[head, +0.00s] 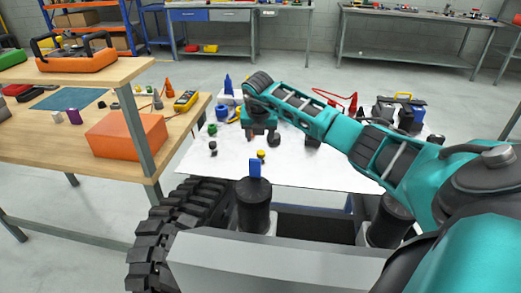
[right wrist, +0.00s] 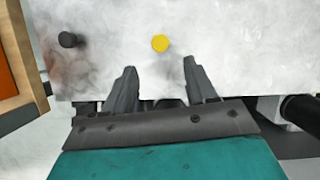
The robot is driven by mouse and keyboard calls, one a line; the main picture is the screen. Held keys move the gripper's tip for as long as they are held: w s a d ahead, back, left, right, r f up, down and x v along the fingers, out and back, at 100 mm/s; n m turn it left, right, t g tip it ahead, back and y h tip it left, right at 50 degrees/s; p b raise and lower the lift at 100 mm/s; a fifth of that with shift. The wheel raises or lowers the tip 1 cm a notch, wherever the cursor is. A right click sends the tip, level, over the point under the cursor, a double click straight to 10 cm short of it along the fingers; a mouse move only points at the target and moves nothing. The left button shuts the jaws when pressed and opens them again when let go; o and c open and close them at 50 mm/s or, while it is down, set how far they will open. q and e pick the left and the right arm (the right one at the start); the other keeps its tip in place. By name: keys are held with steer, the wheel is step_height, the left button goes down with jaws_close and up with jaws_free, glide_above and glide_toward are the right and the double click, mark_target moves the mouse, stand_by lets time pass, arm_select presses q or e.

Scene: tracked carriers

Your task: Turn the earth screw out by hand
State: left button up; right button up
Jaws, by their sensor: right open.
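A small yellow round screw or knob (head: 261,155) is at the front part of the white worktop (head: 225,165). In the right wrist view the yellow piece (right wrist: 160,42) appears just beyond and between my right fingertips, not touched by them. I cannot tell for sure that it is the earth screw. My right gripper (head: 262,139) points down above the worktop, open and empty; its spread fingers also show in the right wrist view (right wrist: 160,68). My left gripper is not in view.
A black knob (right wrist: 70,40) lies left of the yellow piece. A green knob (head: 212,129) and blue cone (head: 228,84) are farther back. A wooden bench with an orange box (head: 127,134) stands at the left. A black case (head: 400,112) is at the back right.

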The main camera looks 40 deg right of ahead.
mark_target(261, 152)
steer(key=b+x, duration=0.1)
steer(key=x, duration=0.6)
steer(key=shift+f, duration=0.1)
steer(key=shift+x, duration=0.85)
steer(key=shift+f, duration=0.1)
jaws_close()
steer(key=shift+b, duration=0.3)
